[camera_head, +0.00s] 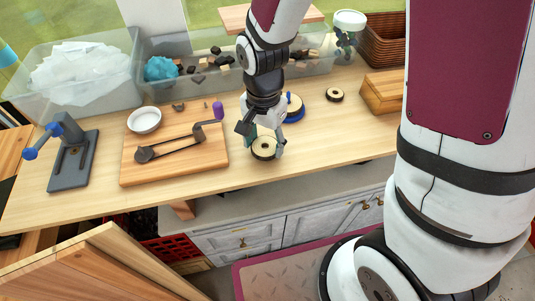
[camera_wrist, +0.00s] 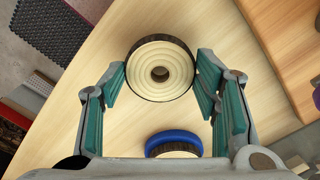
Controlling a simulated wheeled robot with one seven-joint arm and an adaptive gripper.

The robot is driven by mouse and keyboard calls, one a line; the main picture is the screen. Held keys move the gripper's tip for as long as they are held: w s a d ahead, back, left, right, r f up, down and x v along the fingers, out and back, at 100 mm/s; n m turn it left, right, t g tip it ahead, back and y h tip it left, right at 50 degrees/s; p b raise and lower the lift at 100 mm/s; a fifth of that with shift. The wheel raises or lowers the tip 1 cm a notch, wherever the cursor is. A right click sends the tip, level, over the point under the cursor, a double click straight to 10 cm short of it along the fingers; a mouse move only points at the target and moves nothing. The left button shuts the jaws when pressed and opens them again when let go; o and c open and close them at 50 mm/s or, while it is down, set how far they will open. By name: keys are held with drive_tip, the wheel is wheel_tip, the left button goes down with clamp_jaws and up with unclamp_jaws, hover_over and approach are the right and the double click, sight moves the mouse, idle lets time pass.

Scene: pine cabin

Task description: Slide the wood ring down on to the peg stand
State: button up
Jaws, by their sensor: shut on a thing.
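A round wood ring with a pale face, a dark rim and a centre hole (camera_head: 264,153) is between the fingers of my gripper (camera_head: 266,143), near the table's front edge. In the wrist view, the ring (camera_wrist: 150,86) sits between the green finger pads of my gripper (camera_wrist: 160,82), which is shut on it. I cannot tell if it touches the table. The blue peg stand (camera_head: 293,118) is behind and right of my gripper, partly hidden by it; a pale, dark-rimmed disc shows on it. Its blue base (camera_wrist: 174,135) is also at the bottom of the wrist view.
Another dark-rimmed ring (camera_head: 335,95) lies to the right. A wooden board (camera_head: 190,167) with a dark handled fixture and a white bowl (camera_head: 144,120) are left. A wooden box (camera_head: 383,93) is at right. Clear bins (camera_head: 225,80) line the back.

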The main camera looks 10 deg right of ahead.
drive_tip(key=shift+r+p, duration=1.35)
drive_tip(key=shift+r, duration=1.25)
drive_tip(key=shift+m, duration=0.6)
drive_tip(key=w+d+r+b, duration=0.1)
drive_tip(key=w+d+r, duration=0.1)
drive_tip(key=w+d, duration=0.1)
drive_tip(key=w+d+r+b, duration=0.1)
drive_tip(key=w+d+r, duration=0.1)
drive_tip(key=w, duration=0.3)
drive_tip(key=w+d+r+b, duration=0.1)
drive_tip(key=w+d+r, duration=0.1)
drive_tip(key=w+d, duration=0.2)
drive_tip(key=shift+w+d+b, duration=0.25)
drive_tip(key=shift+w+b, duration=0.15)
drive_tip(key=shift+w, duration=0.1)
drive_tip(key=shift+s+r, duration=0.1)
drive_tip(key=shift+f+b, duration=0.3)
drive_tip(key=shift+f, duration=2.1)
